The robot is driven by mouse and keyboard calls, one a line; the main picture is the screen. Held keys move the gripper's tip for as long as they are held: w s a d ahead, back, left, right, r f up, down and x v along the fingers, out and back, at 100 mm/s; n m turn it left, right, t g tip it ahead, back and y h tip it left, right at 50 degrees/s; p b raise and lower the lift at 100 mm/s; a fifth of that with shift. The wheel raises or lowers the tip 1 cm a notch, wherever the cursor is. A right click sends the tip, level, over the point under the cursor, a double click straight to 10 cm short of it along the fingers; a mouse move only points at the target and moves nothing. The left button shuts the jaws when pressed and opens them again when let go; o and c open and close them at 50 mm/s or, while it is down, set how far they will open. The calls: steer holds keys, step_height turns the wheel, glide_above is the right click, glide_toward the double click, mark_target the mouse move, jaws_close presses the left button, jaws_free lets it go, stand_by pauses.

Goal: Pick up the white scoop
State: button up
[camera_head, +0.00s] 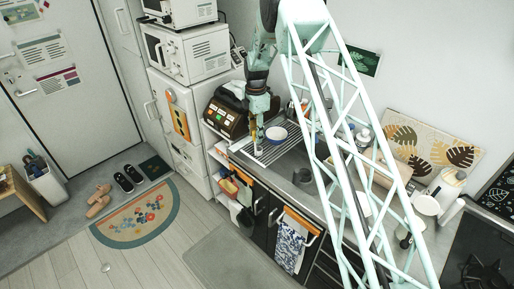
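My gripper (259,141) points down over the ribbed drainer beside the sink, at the left part of the counter. It is small and dark in this view, and I cannot tell whether its fingers are open or shut. A small pale thing shows at its tip; I cannot tell what it is or whether it is held. A white bowl with a blue rim (276,134) sits just right of the gripper. I cannot make out a white scoop for sure anywhere. A white round thing (426,205) stands on the right of the counter, partly behind my arm's lattice.
A leaf-patterned board (432,143) leans on the wall. The hob (482,270) is at right.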

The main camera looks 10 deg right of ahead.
steer(key=shift+c, duration=0.6)
steer(key=c, duration=0.8)
steer(key=shift+r, duration=0.2)
steer(key=shift+c, duration=0.2)
steer(key=shift+r+b, duration=0.5)
steer(key=shift+r, duration=1.05)
steer(key=s+d+b, duration=0.1)
steer(key=s+d, duration=0.1)
steer(key=s, duration=0.5)
steer(key=s+d+r+b, duration=0.1)
steer(key=s, duration=0.7)
steer(key=shift+s+d+r+b, duration=0.25)
steer(key=shift+s+d+b, duration=0.05)
steer(key=shift+d+b, duration=0.1)
